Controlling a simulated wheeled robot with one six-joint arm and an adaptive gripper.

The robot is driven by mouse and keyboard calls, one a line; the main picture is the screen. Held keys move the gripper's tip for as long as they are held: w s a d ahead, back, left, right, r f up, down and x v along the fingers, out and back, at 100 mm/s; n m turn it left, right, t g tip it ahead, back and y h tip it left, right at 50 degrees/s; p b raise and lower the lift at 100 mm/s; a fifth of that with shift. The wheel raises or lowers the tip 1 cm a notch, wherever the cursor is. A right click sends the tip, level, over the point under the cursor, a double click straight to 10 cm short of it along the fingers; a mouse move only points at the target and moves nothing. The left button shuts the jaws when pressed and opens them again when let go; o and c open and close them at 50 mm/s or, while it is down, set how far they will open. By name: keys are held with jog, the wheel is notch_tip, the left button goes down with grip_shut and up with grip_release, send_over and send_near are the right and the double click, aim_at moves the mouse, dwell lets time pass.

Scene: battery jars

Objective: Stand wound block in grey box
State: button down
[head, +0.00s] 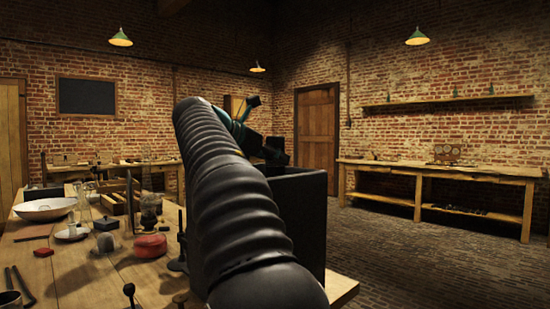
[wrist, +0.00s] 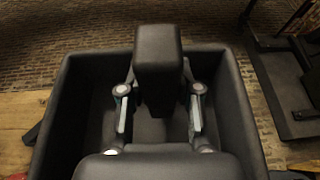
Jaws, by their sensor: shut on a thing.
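The grey box (head: 312,215) is a tall dark open box at the table's right end in the head view, partly hidden by my arm. In the wrist view its rim (wrist: 241,110) runs round both sides of my gripper (wrist: 160,92). My gripper is shut on a dark block with rounded edges, taken as the wound block (wrist: 158,55), its windings not discernible. The block overlaps the box's far wall in this view. Its lower end is in shadow, so I cannot tell whether it touches the floor of the box. In the head view the block is not distinguishable.
The wooden table (head: 75,270) holds a white bowl (head: 45,209), a red lidded pot (head: 150,245) and small jars left of my arm. A workbench (head: 440,172) stands along the right wall. The brick floor right of the box is clear.

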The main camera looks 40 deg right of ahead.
jog(key=shift+f, duration=0.55)
jog(key=c, duration=0.8)
grip_release()
jog(key=shift+r, duration=0.45)
jog(key=v, duration=1.2)
jog(key=shift+s+r, duration=0.1)
